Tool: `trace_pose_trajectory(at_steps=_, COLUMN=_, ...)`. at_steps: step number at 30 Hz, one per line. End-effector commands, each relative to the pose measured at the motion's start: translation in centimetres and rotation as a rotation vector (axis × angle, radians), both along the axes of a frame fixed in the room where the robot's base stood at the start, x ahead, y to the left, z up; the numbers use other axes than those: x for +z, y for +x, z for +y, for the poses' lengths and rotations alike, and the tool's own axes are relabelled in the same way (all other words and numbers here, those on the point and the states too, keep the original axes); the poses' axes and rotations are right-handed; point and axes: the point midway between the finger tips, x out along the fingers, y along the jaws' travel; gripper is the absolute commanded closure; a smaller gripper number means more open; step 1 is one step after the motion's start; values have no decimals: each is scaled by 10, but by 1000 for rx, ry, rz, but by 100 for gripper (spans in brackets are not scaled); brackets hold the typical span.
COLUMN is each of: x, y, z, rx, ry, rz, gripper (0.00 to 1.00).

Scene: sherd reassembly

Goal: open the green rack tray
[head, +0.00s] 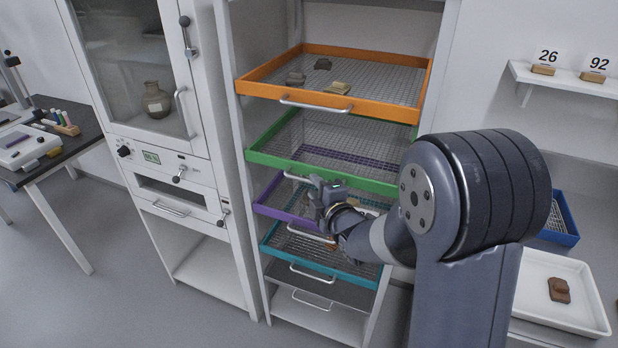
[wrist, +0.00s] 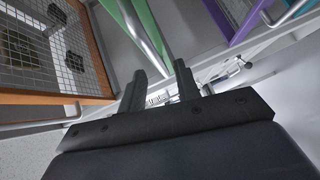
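The green rack tray (head: 275,160) is a mesh tray with a green frame, in the rack below the orange tray. Its mesh looks empty where I see it. Its silver handle (head: 298,178) is on the front, with its right part behind my gripper (head: 326,188). In the wrist view the green frame (wrist: 146,22) runs down from the top, and a silver handle bar (wrist: 140,36) ends near the gap between my fingertips (wrist: 160,80). The fingers stand apart, with nothing seen clamped between them. Whether they touch the handle is unclear.
The orange tray (head: 350,108) above holds several sherds. The purple tray (head: 268,208) and teal tray (head: 275,246) are below, partly behind my arm. A white cabinet (head: 150,150) stands left of the rack. A white tray with a brown sherd (head: 559,290) is at right.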

Motion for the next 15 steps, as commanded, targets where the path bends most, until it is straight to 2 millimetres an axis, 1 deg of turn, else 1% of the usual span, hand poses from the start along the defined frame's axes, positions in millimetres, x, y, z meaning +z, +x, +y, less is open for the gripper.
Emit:
trace_pose_trajectory(at_steps=1, x=0, y=7, z=4, rx=1, ry=-1, rz=2, gripper=69)
trace_pose_trajectory(at_steps=6, x=-3, y=26, z=13, rx=0, ry=1, rz=0, gripper=69)
trace_pose_trajectory(at_steps=10, x=-5, y=34, z=17, rx=0, ry=1, rz=0, gripper=69)
trace_pose_trajectory(at_steps=15, x=-6, y=38, z=18, rx=0, ry=1, rz=0, gripper=69)
